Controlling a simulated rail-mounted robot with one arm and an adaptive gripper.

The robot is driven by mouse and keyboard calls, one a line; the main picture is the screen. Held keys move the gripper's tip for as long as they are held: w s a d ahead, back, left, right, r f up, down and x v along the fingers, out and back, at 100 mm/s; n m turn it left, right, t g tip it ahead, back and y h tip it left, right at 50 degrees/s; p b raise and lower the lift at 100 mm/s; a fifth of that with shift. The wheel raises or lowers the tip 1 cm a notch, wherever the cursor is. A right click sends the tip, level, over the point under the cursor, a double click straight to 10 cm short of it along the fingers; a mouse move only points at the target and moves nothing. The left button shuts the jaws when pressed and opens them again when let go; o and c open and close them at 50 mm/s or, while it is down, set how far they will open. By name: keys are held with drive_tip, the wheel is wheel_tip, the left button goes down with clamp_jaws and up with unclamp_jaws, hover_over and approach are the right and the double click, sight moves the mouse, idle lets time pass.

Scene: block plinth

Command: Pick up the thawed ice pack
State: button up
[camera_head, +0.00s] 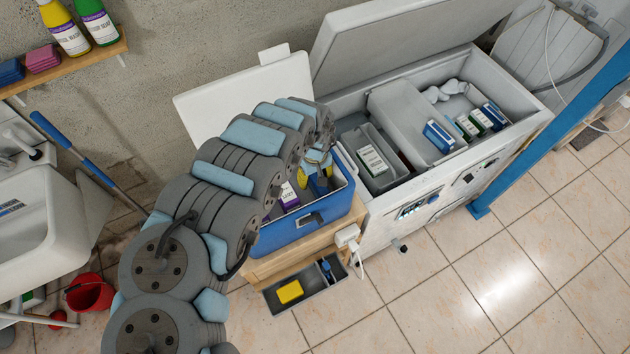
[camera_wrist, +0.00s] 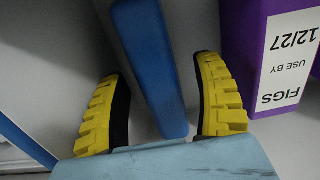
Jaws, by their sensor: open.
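In the wrist view a flat blue slab (camera_wrist: 152,62), which looks like the ice pack, stands on edge between the two yellow-padded fingers of my gripper (camera_wrist: 160,75). The fingers are open, with a gap visible on both sides of the slab. In the head view my gripper (camera_head: 315,167) reaches down into the blue cool box (camera_head: 312,217), and the blue slab (camera_head: 320,187) shows partly below the fingers. My arm and gripper hide part of the box's inside. I cannot tell from looks whether the pack is thawed.
A purple figs carton (camera_wrist: 285,60) stands close right of the fingers. The cool box's white lid (camera_head: 235,95) is raised behind. An open chest freezer (camera_head: 430,185) at the right holds cartons and blue packs (camera_head: 438,137). A tray with a yellow item (camera_head: 290,291) sits below.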

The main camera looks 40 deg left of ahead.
drive_tip(key=shift+f, duration=1.75)
drive_tip(key=shift+w, duration=0.1)
clamp_jaws()
